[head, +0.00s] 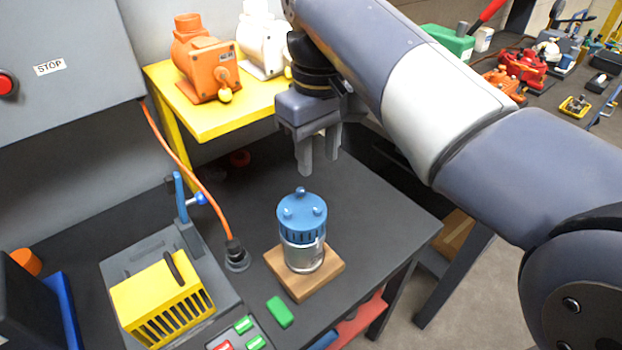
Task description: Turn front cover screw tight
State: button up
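A small motor with a silver body (304,256) and a blue cover (302,212) stands upright on a wooden block (324,281) on the dark table. Small rounded blue knobs show on the cover: one at the back edge (300,191), one at the front left (287,213) and one at the front right (317,212). I cannot tell how tight any of them is. My gripper (319,163) hangs above and slightly behind the cover, fingers pointing down. Its fingers are apart with nothing between them, and it touches nothing.
A yellow stand (215,124) behind holds an orange motor (207,62) and a white motor (262,40). A yellow vented machine (163,300) with a blue-handled lever (181,198) stands left. An orange cable (180,160) reaches a black plug (236,252). A green block (280,312) lies in front. Table right of the motor is clear.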

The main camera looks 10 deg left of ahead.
aim_at(318, 209)
jog(key=f, duration=0.7)
jog(key=f+b, duration=0.1)
jog(key=f, duration=0.2)
jog(key=shift+s+d+f, duration=0.1)
jog(key=shift+s+f, duration=0.1)
jog(key=shift+s, duration=0.05)
grip_shut()
